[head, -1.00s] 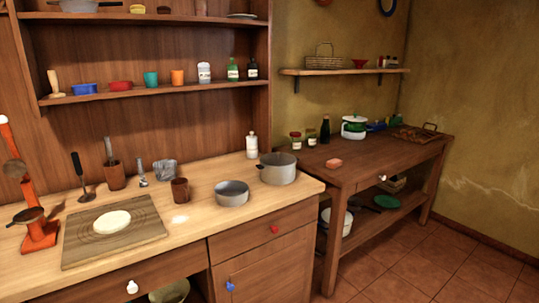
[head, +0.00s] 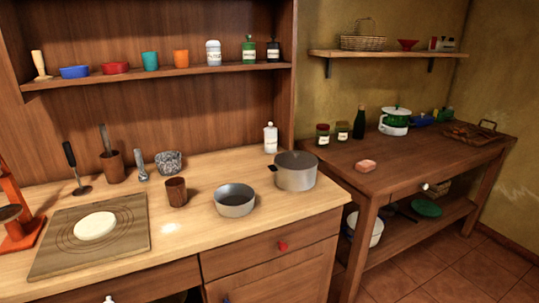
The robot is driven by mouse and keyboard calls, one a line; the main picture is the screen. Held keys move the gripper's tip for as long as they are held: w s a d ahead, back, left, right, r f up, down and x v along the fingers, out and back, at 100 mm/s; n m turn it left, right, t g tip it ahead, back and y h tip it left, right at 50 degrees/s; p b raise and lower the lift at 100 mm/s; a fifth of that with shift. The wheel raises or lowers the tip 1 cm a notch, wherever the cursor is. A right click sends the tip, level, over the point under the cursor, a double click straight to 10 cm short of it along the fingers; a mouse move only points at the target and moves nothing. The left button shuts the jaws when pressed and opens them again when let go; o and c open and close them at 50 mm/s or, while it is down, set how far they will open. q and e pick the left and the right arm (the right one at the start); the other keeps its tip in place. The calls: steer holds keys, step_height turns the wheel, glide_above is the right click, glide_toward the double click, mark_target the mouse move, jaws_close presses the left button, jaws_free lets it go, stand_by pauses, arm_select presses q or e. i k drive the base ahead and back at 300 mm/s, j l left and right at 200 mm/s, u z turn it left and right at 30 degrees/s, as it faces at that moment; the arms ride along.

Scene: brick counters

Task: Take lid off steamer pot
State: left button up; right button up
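Neither of my grippers shows in the head view.
A wall shelf (head: 385,53) hangs above. Tiled floor (head: 480,270) is free at the lower right.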

mark_target(295, 161)
steer(key=i+l+u, duration=0.2)
steer(key=l+u, duration=0.15)
steer(key=i+l+u, duration=0.15)
steer(key=l+u, duration=0.2)
